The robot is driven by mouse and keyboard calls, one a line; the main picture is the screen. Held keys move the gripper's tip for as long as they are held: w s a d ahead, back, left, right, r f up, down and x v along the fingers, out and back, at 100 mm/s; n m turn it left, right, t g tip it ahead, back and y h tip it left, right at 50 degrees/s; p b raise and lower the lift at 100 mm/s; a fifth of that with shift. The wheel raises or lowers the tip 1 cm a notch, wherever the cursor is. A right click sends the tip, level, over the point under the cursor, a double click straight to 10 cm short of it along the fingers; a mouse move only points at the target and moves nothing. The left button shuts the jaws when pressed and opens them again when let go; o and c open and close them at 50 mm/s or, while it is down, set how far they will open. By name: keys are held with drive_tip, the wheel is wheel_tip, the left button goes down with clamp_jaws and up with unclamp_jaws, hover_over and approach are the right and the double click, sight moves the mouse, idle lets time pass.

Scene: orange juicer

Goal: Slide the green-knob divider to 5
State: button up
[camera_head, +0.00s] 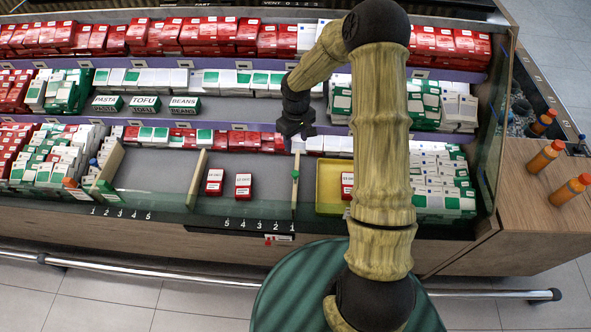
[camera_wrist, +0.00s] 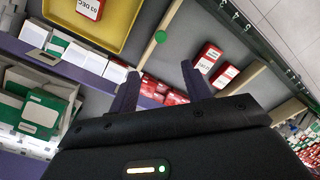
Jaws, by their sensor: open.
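The green-knob divider is a thin wooden bar (camera_head: 295,190) with a green knob (camera_head: 295,174) on top. Its front end stands at the 1 of the 5-4-3-2-1 scale (camera_head: 260,225) on the case's front edge. In the wrist view the green knob (camera_wrist: 160,37) sits on the pale bar (camera_wrist: 150,50), beyond the fingertips. My gripper (camera_head: 297,138) is above the rear part of the divider, apart from the knob. In the wrist view its two dark fingers (camera_wrist: 160,80) are spread with nothing between them.
Two red boxes (camera_head: 243,186) stand left of the divider, with grey floor between. A plain wooden divider (camera_head: 197,178) is farther left. A yellow tray (camera_head: 328,187) lies close on the right. A row of red boxes (camera_head: 250,141) stands behind. Orange bottles (camera_head: 545,157) are far right.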

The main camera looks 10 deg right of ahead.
drive_tip(key=shift+a+f, duration=0.1)
drive_tip(key=p, duration=0.3)
approach(295, 173)
wheel_tip(295, 173, down, 9)
drive_tip(key=shift+r, duration=0.2)
idle(0.3)
clamp_jaws()
